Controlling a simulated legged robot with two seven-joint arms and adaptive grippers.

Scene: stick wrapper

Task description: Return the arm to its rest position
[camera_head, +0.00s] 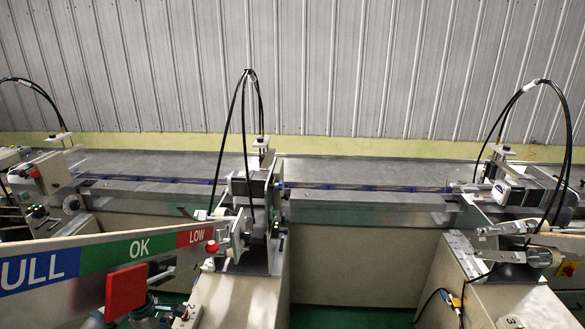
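A dark grey jointed part (148,308) shows at the bottom left, in front of the machine, and looks like my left gripper. It is cut off by the lower edge and partly hidden behind a red square plate (126,290). I cannot tell whether its fingers are open or shut, or whether it touches the plate. My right gripper is not in view.
A slanted level sign (140,248) with blue, green and red fields crosses the lower left. Wrapper stations (255,190) with looping black cables stand along a metal conveyor (370,205). Another station (515,200) is at right. Green floor (350,317) shows between the cabinets.

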